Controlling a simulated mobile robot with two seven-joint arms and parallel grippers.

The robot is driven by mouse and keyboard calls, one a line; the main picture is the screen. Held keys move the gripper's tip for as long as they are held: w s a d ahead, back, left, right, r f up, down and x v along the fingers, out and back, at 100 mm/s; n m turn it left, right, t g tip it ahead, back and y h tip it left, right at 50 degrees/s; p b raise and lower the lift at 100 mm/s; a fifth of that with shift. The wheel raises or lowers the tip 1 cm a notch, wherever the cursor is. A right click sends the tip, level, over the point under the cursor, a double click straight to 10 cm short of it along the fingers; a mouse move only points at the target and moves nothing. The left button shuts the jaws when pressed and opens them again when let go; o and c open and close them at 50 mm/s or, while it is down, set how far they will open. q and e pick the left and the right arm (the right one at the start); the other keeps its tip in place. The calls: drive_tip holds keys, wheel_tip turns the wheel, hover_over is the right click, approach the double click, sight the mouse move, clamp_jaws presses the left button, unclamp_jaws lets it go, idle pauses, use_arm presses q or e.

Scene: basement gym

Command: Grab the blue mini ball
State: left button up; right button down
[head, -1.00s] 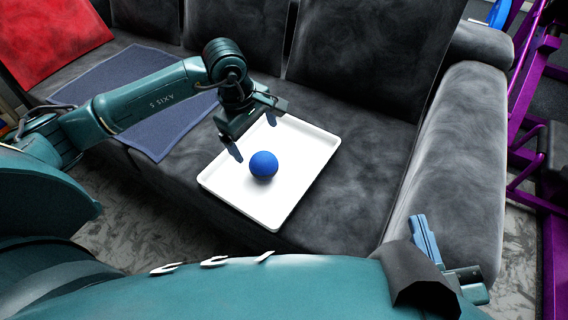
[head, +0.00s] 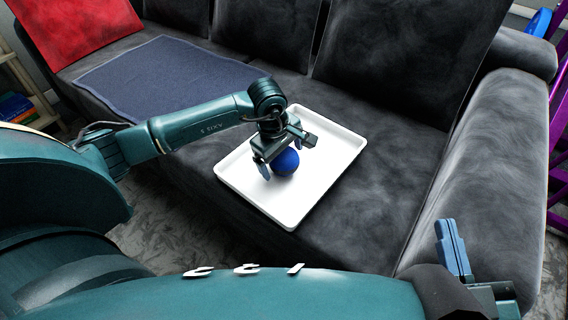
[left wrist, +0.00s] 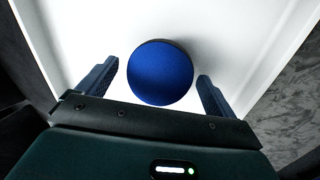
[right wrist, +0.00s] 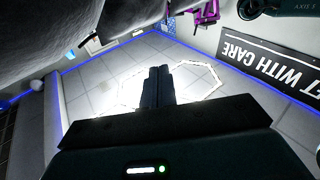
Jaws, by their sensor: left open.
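The blue mini ball (head: 287,167) rests on a white tray (head: 330,165) on the sofa seat. My left gripper (head: 283,162) is over the tray, right at the ball, and partly covers it in the head view. In the left wrist view the ball (left wrist: 161,74) lies between the two open fingers (left wrist: 158,80), with a gap on each side. My right gripper (head: 453,250) is away from the tray, near the sofa's right armrest. Its fingers are together and empty in the right wrist view (right wrist: 158,75).
The dark grey sofa (head: 400,110) has a blue-grey cloth (head: 165,75) and a red cushion (head: 80,30) left of the tray. The tray has a low raised rim. The armrest (head: 500,170) rises at the right. Purple gym equipment (head: 560,150) stands beyond it.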

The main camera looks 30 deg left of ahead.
use_arm(q)
drive_tip(key=shift+w+f, duration=0.1)
drive_tip(key=shift+f, duration=0.45)
drive_tip(key=shift+r, duration=0.1)
drive_tip(key=c, duration=1)
drive_tip(key=shift+r, duration=0.1)
